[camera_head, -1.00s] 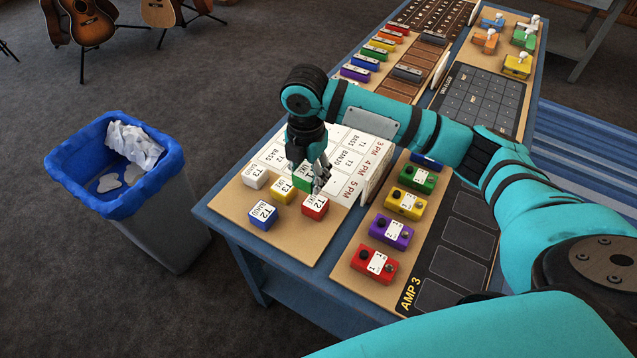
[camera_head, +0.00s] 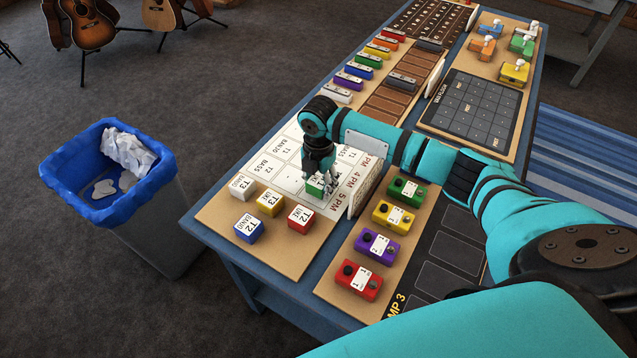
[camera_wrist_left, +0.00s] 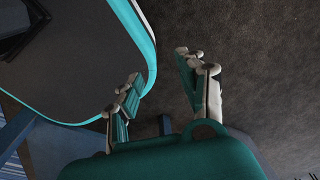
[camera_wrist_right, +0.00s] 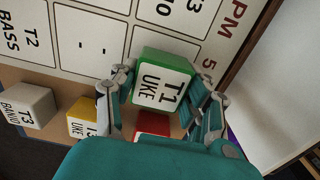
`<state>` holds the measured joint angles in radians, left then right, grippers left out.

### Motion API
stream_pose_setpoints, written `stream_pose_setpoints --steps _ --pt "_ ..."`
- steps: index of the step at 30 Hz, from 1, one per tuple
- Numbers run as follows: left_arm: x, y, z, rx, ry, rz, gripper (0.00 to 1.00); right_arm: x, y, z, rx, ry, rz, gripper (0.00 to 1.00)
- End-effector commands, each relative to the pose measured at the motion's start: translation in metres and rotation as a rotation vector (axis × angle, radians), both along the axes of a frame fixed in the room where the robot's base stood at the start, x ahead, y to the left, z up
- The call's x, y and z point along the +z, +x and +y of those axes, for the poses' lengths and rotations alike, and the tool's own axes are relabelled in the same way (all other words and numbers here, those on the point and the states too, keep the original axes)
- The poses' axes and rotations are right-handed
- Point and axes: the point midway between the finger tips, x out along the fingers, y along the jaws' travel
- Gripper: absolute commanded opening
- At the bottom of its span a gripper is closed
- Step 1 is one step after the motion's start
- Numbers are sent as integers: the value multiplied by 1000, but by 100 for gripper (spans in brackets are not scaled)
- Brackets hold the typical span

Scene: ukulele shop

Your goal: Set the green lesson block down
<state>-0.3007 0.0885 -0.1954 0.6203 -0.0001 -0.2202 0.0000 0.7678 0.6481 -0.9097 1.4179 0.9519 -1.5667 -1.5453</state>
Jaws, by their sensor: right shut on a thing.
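The green lesson block (camera_head: 315,189), marked T1 UKE in the right wrist view (camera_wrist_right: 163,80), is between the fingers of my right gripper (camera_head: 318,182). The gripper is shut on it, over the near edge of the white schedule board (camera_head: 288,181), by the 5 PM row. I cannot tell whether the block touches the board. In the right wrist view, my right gripper (camera_wrist_right: 163,105) has a finger on each side of the block. My left gripper (camera_wrist_left: 160,90) shows only in the left wrist view, its fingers apart and empty.
On the tan mat lie a red block (camera_head: 300,220), a yellow block (camera_head: 269,204), a white block (camera_head: 242,187) and a blue block (camera_head: 248,228). Pedals, including a purple one (camera_head: 377,246), stand to the right.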

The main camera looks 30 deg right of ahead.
Motion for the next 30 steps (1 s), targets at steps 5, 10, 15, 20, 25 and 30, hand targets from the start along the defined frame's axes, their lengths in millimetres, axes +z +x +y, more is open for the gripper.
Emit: stream_pose_setpoints --steps 5,10,15,20,25,30 --pt "1 0 -13 1 -16 -1 40 -9 1 0 0 0 -4 14" --pt "1 0 -16 -3 -18 -1 40 -10 0 0 0 0 -2 14" --pt "1 1 -13 -3 -15 -2 40 -12 0 0 0 0 -2 57" --pt "1 1 -10 -4 -11 -2 40 -12 0 0 0 0 -2 70" --pt "1 1 -8 -3 -9 -1 40 -12 0 0 0 0 -2 70" --pt "0 1 -8 -1 -9 -1 40 -1 1 0 1 1 -5 70"
